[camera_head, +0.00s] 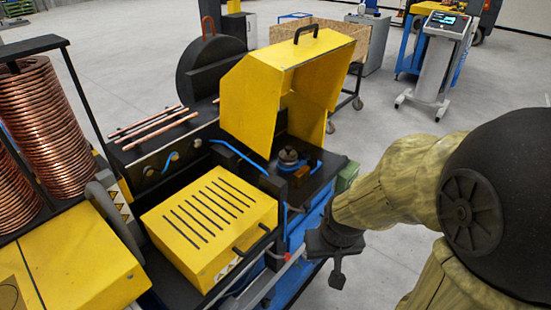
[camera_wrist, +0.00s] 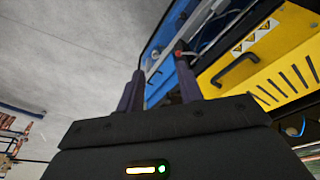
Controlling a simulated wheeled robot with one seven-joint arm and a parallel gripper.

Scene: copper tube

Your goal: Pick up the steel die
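A small dark grey round metal piece (camera_head: 288,157), which looks like the steel die, sits in the machine under the raised yellow hood (camera_head: 275,85). It is small, and I cannot make out its details. My gripper (camera_head: 337,278) hangs in front of the machine's right side, to the right of and nearer than the round piece, clear of it. In the wrist view my gripper (camera_wrist: 160,88) has its two fingers apart with nothing between them. I cannot make out the die in the wrist view.
A yellow slotted cover (camera_head: 210,222) with black handles stands left of the die's bay. Copper coils (camera_head: 45,125) stand at the far left, and copper tubes (camera_head: 150,125) lie on the machine. A wheeled console (camera_head: 438,60) stands behind. Grey floor (camera_head: 400,115) is open at the right.

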